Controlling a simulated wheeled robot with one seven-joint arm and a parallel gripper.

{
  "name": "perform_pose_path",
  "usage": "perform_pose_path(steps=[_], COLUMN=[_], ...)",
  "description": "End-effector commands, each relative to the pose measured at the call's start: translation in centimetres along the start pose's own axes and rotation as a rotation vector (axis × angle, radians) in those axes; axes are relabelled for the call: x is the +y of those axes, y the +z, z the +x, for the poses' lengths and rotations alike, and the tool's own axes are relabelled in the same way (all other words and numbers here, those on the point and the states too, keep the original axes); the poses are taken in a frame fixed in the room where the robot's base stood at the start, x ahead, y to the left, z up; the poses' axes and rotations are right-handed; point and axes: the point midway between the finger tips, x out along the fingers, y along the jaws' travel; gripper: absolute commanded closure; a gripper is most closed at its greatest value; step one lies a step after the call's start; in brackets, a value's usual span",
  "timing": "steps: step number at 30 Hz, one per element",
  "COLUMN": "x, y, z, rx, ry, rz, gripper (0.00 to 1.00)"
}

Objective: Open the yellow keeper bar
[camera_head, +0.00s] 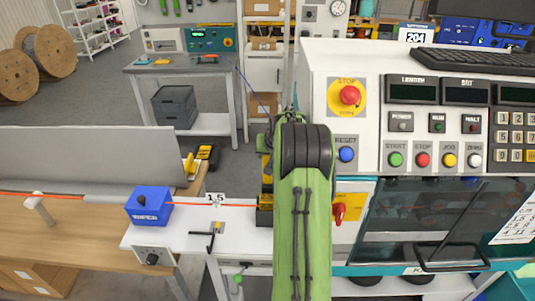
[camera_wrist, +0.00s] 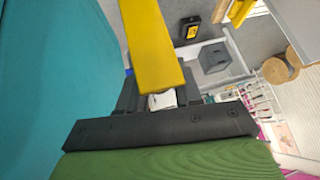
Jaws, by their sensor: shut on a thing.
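In the wrist view the yellow keeper bar (camera_wrist: 152,45) runs from the top edge down to my gripper (camera_wrist: 160,92). My black fingers are shut on the bar's near end. A small white patch shows between the fingers below it. In the head view my green arm reaches forward and hides most of my gripper. A dark block with yellow on it (camera_head: 265,203) shows just left of the arm, at the white machine's edge. I cannot tell there how far the bar is swung.
An orange cable (camera_head: 100,199) runs through a blue box (camera_head: 149,204) toward the machine. The button panel (camera_head: 430,130) and a red switch (camera_head: 339,213) are close right of my arm. In the wrist view a teal surface (camera_wrist: 50,80) fills the left side. A workbench (camera_head: 190,66) stands behind.

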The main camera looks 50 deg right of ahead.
Motion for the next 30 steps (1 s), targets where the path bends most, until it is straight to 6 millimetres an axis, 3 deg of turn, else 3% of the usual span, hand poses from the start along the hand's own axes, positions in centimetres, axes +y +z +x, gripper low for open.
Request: perform_pose_path(steps=[11, 12, 15, 24, 26, 30], x=[0.4, 0.4, 0.4, 0.2, 0.2, 0.3], y=[0.7, 0.7, 0.6, 0.3, 0.2, 0.2], z=[0.5, 0.5, 0.4, -0.2, -1.0, -4.4], rx=[-0.018, -0.018, -0.016, -0.009, -0.007, -0.005], ry=[0.008, 0.008, 0.006, 0.003, 0.004, 0.005], rz=[0.005, 0.005, 0.004, 0.002, 0.002, 0.002], gripper=[1.00, 0.60, 0.48, 0.48, 0.48, 0.48])
